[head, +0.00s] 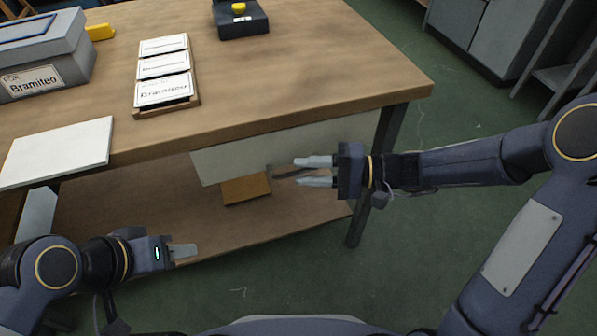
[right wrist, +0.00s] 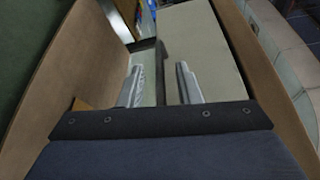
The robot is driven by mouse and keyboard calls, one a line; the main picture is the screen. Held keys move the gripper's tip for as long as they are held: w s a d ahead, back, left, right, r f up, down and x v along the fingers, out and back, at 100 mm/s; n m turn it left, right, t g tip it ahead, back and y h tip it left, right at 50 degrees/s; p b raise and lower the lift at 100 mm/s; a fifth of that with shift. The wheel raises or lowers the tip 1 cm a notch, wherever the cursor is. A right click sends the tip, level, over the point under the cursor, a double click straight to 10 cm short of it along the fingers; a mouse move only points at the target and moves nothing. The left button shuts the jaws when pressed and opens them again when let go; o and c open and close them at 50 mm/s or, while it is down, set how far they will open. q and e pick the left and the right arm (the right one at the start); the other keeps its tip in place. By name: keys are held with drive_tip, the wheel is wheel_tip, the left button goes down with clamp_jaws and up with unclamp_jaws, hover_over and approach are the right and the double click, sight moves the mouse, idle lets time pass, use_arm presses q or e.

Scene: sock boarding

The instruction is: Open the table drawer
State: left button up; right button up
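The table drawer's pale front (head: 225,165) sits under the tabletop's front edge and looks shut in the head view. Its dark handle (head: 282,172) sticks out toward my right gripper. My right gripper (head: 298,172) points left at the handle, its fingers apart, with the handle's end at the fingertips. In the right wrist view the fingers (right wrist: 157,80) stand apart with the dark handle bar (right wrist: 163,60) between them; contact cannot be told. My left gripper (head: 184,251) is low at the left, in front of the lower shelf, away from the drawer. Its fingers overlap in view.
The wooden table (head: 300,70) holds a grey box (head: 45,60), a tray of labelled cards (head: 165,75), a white board (head: 58,152) and a dark device with a yellow knob (head: 240,20). A table leg (head: 388,130) stands behind my right gripper. Green floor lies open at right.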

drive_tip(key=shift+a+f, duration=0.1)
drive_tip(key=shift+a, duration=1.05)
drive_tip(key=shift+c, duration=0.2)
clamp_jaws()
